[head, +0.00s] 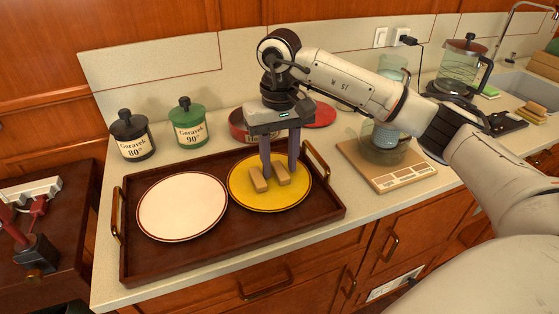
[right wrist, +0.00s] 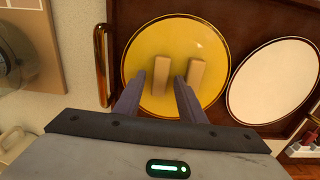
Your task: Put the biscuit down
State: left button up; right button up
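My right gripper (head: 280,172) points down over the yellow plate (head: 245,200), its fingers apart. In the right wrist view, one tan biscuit (right wrist: 161,74) lies between the fingertips, with a narrow gap visible on each side. A second biscuit (right wrist: 196,75) lies beside it, outside the fingers. In the head view the two biscuits, one at the left (head: 258,179) and one at the right (head: 283,176), appear to lie on the yellow plate. An empty white plate (head: 182,206) is to the left on the same dark wooden tray (head: 225,238). My left gripper is not in view.
A black-lidded jar (head: 131,140) and a green jar (head: 188,128) stand behind the tray. A red tin (head: 240,128) is behind the yellow plate. A scale (head: 404,175) bearing a glass vessel is to the right. The tray has raised brass handles (head: 116,215).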

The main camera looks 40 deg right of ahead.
aim_at(280, 168)
notch_tip(280, 168, up, 12)
jog(key=p, duration=0.1)
jog(key=shift+r, duration=0.15)
dwell(0.5)
